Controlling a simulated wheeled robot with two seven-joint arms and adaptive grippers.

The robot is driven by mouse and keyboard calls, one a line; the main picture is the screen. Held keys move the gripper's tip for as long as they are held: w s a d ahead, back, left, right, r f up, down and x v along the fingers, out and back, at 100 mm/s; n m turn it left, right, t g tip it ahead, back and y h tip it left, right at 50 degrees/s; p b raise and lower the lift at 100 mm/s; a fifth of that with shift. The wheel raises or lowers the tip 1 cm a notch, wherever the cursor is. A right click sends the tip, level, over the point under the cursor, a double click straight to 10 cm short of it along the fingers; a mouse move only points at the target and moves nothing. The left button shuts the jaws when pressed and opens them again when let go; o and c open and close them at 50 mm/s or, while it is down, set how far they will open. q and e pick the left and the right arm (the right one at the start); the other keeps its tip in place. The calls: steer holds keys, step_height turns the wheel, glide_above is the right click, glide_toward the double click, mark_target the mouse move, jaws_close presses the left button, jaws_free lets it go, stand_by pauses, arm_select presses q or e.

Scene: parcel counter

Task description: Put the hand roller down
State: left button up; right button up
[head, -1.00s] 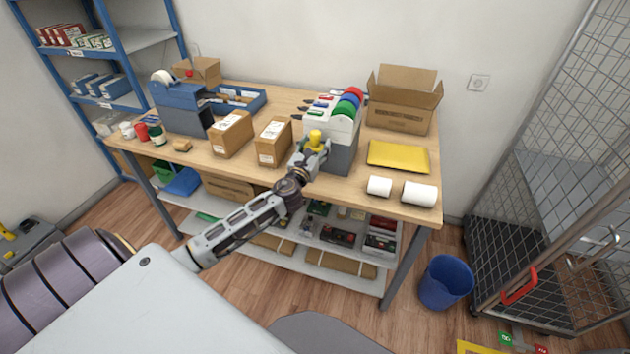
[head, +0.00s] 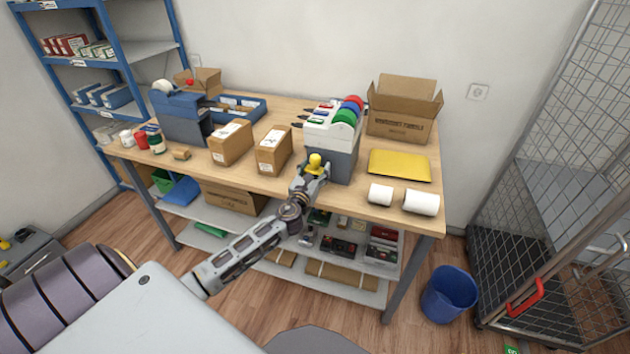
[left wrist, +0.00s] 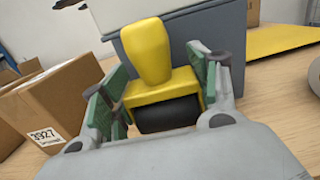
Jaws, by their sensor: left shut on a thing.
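The hand roller (head: 315,162) has a yellow handle and sits in my left gripper (head: 312,172) at the front edge of the wooden table. In the left wrist view the roller (left wrist: 150,60) stands handle up, with its yellow frame and black roll between the green-padded fingers of the gripper (left wrist: 155,105). The fingers are shut on it. The grey dispenser unit is just behind the roller. I cannot tell whether the roller touches the table top. My right gripper does not show.
The dispenser (head: 343,160) with coloured rolls stands close behind. Two brown cartons (head: 273,148) (head: 231,142) stand to the left. A yellow envelope (head: 400,166) and two white rolls (head: 380,195) (head: 421,203) lie to the right. Some bare table (head: 345,192) shows before the dispenser.

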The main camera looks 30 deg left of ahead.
mark_target(315, 179)
arm_select(q)
steer(key=shift+r, duration=0.1)
step_height(315, 179, down, 3)
steer(key=shift+r+b, duration=0.1)
steer(key=shift+b, duration=0.45)
steer(key=shift+f, duration=0.6)
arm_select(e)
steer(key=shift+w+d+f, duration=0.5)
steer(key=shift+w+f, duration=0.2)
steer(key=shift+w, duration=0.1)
arm_select(q)
steer(key=shift+f+b, duration=0.2)
steer(key=shift+b, duration=0.2)
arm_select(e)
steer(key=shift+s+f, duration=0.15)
